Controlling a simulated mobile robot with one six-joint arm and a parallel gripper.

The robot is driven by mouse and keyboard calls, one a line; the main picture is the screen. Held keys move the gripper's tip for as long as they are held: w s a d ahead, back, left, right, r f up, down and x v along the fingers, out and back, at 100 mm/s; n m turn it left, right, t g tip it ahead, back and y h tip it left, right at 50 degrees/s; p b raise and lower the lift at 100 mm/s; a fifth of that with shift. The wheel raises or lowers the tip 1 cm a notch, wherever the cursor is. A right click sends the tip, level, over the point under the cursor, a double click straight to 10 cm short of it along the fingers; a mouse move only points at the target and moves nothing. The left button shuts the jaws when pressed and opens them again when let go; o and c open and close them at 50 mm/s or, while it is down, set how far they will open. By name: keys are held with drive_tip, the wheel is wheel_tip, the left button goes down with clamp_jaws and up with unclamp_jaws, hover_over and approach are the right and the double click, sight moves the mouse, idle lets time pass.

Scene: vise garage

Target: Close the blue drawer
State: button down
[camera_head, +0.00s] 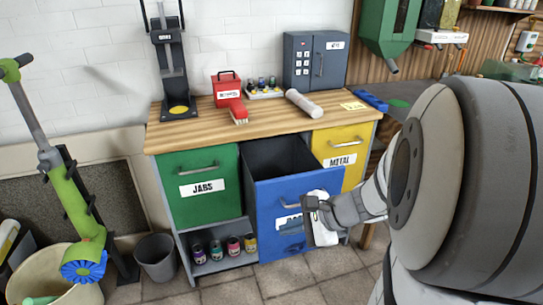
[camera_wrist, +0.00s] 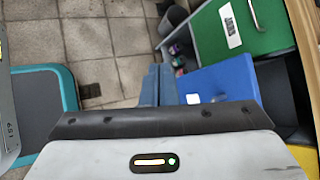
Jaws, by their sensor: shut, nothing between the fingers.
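The blue drawer (camera_head: 278,190) is pulled out from the middle of the workbench cabinet, and its dark inside shows from above. It has a grey handle and a white label, partly covered by my gripper. My gripper (camera_head: 310,204) is at the right part of the drawer's front in the head view. In the wrist view, the fingers (camera_wrist: 158,78) are together with nothing between them, beside the blue drawer (camera_wrist: 222,80). I cannot tell whether they touch the drawer front.
The green drawer (camera_head: 199,185) and yellow drawer (camera_head: 340,150) are shut. Several small jars (camera_head: 216,249) stand on the shelf below the green drawer. A grey bin (camera_head: 156,257) stands left of the cabinet. The wooden benchtop (camera_head: 268,122) carries tools and boxes. Tiled floor lies in front.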

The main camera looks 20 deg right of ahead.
drive_tip(key=w+d+f+m+t+h+b, duration=0.2)
drive_tip(key=d+f+m+t+h+b, duration=0.25)
drive_tip(key=d+f+m, duration=0.55)
drive_tip(key=w+d+f+m+t+h+b, duration=0.25)
drive_tip(key=d+f+m+t+b, duration=0.2)
drive_tip(key=d+m, duration=0.6)
drive_tip(key=w+d+f+n+b, duration=0.2)
drive_tip(key=w, duration=1.1)
drive_tip(key=shift+b, duration=0.35)
